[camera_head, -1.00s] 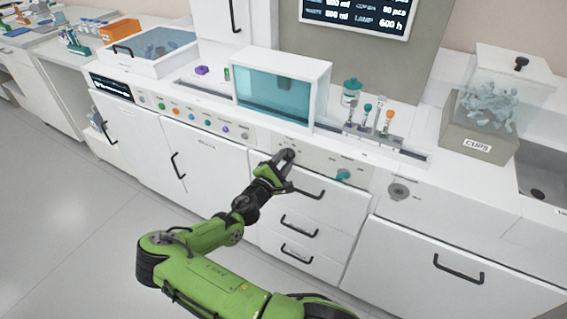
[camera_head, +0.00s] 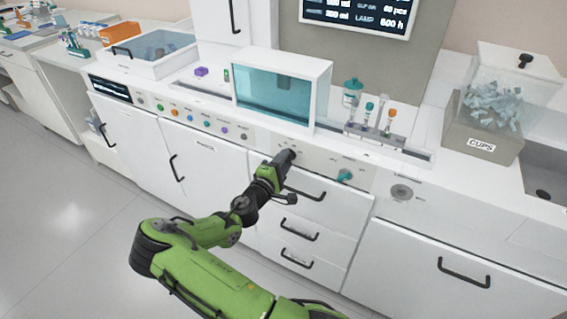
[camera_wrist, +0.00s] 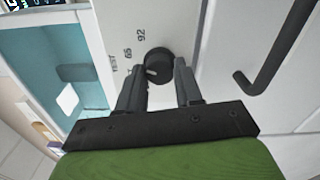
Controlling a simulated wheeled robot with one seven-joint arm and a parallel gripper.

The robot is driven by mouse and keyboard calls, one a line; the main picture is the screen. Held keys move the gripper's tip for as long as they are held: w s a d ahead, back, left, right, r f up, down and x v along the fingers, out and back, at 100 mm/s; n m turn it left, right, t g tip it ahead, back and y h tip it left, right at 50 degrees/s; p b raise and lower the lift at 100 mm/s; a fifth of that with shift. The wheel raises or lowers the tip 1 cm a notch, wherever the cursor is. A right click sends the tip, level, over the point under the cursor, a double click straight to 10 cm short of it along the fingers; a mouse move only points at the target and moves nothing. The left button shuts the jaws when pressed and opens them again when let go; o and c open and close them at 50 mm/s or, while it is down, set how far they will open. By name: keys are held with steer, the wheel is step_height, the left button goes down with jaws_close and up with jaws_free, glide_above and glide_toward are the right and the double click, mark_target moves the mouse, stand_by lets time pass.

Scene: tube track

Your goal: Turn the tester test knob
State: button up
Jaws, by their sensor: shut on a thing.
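The tester test knob (camera_wrist: 158,57) is a round black knob on a white panel, with a light mark on its face. The marks TEST, 65 and 92 are printed beside it. In the wrist view my gripper (camera_wrist: 157,72) has one finger on each side of the knob and is shut on it. In the head view my gripper (camera_head: 284,160) is at the counter's front panel, above the drawers, and hides most of the knob.
A teal knob (camera_head: 344,175) sits on the same panel to the right. A black drawer handle (camera_wrist: 278,55) sticks out near the gripper. A teal-windowed box (camera_head: 280,88) and a tube rack (camera_head: 375,135) stand on the counter above.

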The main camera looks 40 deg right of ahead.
steer(key=o, duration=1)
steer(key=p+v, duration=0.2)
steer(key=v, duration=1.3)
steer(key=shift+s+a, duration=0.1)
steer(key=shift+a, duration=0.25)
